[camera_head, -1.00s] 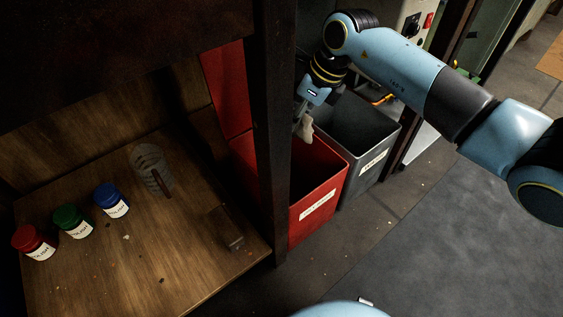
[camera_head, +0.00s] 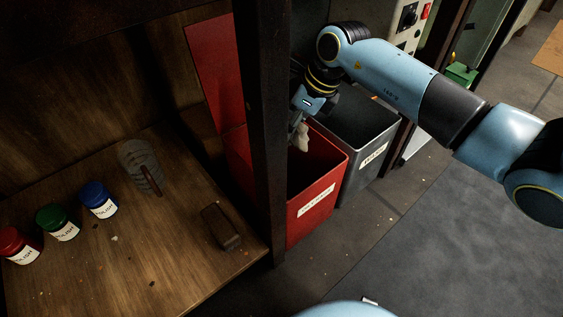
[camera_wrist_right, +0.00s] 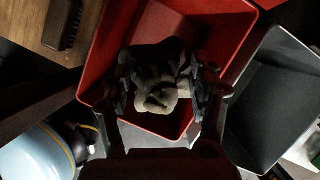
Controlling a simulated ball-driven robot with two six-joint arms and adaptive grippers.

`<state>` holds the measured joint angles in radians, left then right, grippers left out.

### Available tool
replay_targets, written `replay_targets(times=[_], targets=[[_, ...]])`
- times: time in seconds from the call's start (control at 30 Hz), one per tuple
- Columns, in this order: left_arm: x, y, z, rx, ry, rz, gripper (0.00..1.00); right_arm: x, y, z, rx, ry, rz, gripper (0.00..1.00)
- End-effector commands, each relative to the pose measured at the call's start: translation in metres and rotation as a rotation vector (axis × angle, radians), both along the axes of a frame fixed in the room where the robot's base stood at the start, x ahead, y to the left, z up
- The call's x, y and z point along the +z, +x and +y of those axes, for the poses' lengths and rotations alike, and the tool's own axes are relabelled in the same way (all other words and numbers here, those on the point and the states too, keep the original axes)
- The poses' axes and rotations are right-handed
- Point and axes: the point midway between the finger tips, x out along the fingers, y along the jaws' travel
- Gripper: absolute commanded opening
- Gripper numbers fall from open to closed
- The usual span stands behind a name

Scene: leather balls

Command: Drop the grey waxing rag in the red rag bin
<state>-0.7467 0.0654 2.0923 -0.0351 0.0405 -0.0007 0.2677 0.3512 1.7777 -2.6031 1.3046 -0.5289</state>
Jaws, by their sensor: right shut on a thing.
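The grey waxing rag (camera_head: 302,137) hangs from my right gripper (camera_head: 299,117), over the red rag bin (camera_head: 318,205). In the right wrist view the crumpled rag (camera_wrist_right: 158,88) sits between the fingers of my right gripper (camera_wrist_right: 160,95), which is shut on it. The open red bin (camera_wrist_right: 232,25) lies below and around the rag there. The bin's red lid (camera_head: 213,70) stands raised behind it. A dark post hides part of the bin in the head view. My left gripper is not in view.
A grey bin (camera_head: 368,140) stands right beside the red one. The dark wooden post (camera_head: 263,130) rises at the red bin's left. On the wooden shelf are red (camera_head: 18,245), green (camera_head: 58,222) and blue (camera_head: 99,200) jars and a dark brush (camera_head: 221,226).

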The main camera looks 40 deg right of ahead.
Motion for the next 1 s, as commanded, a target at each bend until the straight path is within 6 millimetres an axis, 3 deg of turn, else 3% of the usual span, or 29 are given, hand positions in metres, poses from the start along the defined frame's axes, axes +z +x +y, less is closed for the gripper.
replay_targets(times=[0.03,0.23,0.57,0.73,1.0], targets=[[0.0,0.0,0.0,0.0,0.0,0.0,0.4,0.0,0.0,0.0,0.0,0.0,0.0,0.63],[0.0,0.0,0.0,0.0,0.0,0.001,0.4,0.0,0.0,0.0,0.0,0.0,0.0,0.88],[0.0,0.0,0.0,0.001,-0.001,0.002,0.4,0.003,-0.001,-0.001,0.001,-0.001,-0.001,0.88],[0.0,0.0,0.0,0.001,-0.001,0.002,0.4,0.027,-0.01,-0.007,0.003,-0.005,-0.002,0.88],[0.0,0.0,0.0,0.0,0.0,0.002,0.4,0.084,-0.03,-0.02,0.005,-0.007,-0.001,0.88]])
